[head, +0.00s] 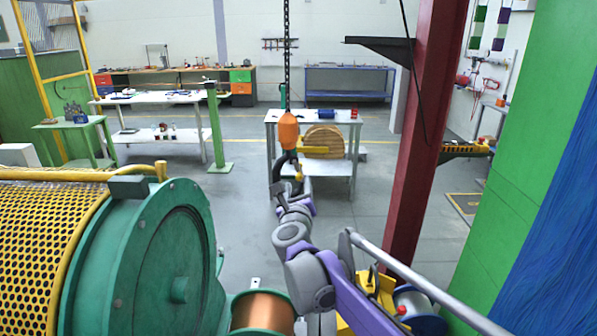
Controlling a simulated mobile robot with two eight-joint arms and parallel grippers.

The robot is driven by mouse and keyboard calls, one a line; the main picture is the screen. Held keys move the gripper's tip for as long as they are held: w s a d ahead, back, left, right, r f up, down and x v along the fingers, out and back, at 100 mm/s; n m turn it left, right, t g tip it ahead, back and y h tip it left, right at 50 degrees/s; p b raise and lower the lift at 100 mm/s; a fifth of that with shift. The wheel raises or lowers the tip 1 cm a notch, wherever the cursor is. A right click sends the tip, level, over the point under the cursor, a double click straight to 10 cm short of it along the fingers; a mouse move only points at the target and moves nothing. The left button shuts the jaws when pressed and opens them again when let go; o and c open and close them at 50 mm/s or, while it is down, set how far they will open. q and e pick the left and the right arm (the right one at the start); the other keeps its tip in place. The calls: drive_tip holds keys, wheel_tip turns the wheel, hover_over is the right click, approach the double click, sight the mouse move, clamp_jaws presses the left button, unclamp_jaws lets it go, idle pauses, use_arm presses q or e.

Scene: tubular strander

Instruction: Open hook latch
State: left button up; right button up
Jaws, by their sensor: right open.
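An orange hook block (288,131) hangs on a dark chain (287,60) near the middle of the head view. Below it is a dark hook (281,163), partly hidden by my right gripper. The latch is too small and too covered to make out clearly. My right gripper (292,181) is at the lower part of the hook, its arm reaching up from the bottom of the view. It is open, and I cannot tell whether it touches the hook. My left gripper is not in view.
A green drum machine with a yellow perforated guard (45,255) fills the lower left. A dark red column (427,130) and a green panel (530,165) stand on the right. A white table (338,117) stands behind the hook. A copper spool (262,311) is below.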

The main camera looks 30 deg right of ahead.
sight(299, 172)
drive_tip(key=p+x, duration=0.1)
drive_tip(key=x, duration=0.7)
drive_tip(key=shift+w+d, duration=0.1)
clamp_jaws()
